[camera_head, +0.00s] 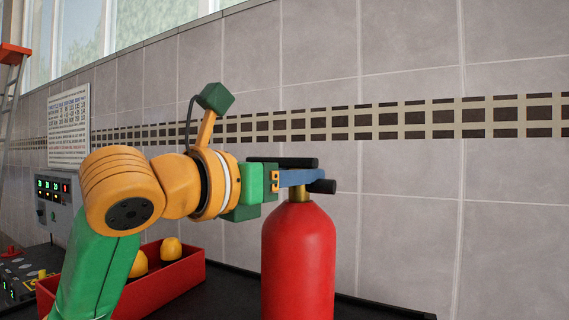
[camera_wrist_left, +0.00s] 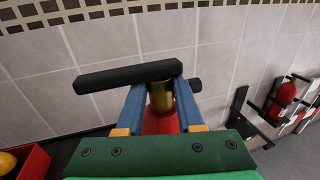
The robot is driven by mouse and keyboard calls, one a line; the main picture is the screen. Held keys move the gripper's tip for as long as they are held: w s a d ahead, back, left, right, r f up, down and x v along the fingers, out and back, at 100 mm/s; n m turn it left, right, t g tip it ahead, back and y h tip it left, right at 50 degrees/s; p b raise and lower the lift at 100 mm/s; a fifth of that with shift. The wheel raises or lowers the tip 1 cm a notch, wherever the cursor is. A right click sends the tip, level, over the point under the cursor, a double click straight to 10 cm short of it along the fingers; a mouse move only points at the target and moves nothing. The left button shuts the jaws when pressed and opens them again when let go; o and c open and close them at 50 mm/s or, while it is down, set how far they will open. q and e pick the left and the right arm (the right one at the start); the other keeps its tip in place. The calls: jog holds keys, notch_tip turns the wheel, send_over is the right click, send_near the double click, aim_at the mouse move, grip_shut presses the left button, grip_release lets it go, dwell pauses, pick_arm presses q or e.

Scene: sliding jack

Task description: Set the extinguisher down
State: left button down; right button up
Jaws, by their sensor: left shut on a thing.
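The red extinguisher (camera_head: 298,262) stands upright in the head view, with a brass neck and a black handle on top. My left gripper (camera_head: 300,178) comes in from the left and is shut on it just below the handle. In the left wrist view the gripper's two blue fingers (camera_wrist_left: 160,105) lie on either side of the brass neck (camera_wrist_left: 160,97), under the black handle (camera_wrist_left: 128,76). The extinguisher's base is below the picture edge, so I cannot tell whether it touches the dark surface. My right gripper is not in view.
A red bin (camera_head: 180,284) with yellow objects (camera_head: 171,248) sits on the dark surface (camera_head: 228,296), left of the extinguisher. Control boxes (camera_head: 56,212) are at far left. A tiled wall stands behind. Another extinguisher (camera_wrist_left: 287,93) hangs by black brackets (camera_wrist_left: 238,104) at right in the wrist view.

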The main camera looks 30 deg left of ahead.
aim_at(293, 198)
pick_arm(q)
notch_tip(293, 198, down, 3)
jog(key=shift+r+b, duration=0.15)
jog(key=shift+b, duration=0.35)
jog(key=shift+s, duration=0.25)
jog(key=c, duration=0.9)
grip_release()
jog(key=shift+w, duration=0.1)
jog(key=o, duration=0.4)
jog(key=shift+d, duration=0.15)
jog(key=shift+c, duration=0.2)
jog(key=shift+s, duration=0.2)
jog(key=b+v, duration=0.1)
jog(key=v, duration=1)
jog(key=shift+s+b, duration=0.4)
jog(key=shift+s, duration=0.05)
